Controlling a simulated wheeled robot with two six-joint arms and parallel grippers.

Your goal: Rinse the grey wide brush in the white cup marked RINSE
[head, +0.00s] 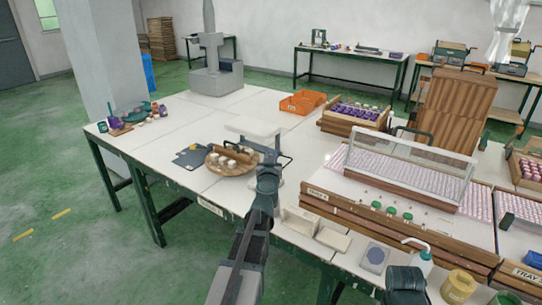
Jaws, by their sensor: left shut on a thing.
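No white cup with a readable RINSE mark shows.
A dark flat plate (188,157) lies left of the board. To the right are a clear guard (410,168), a white bottle (421,264) and a yellow pot (459,287). The bench's left part is mostly clear.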

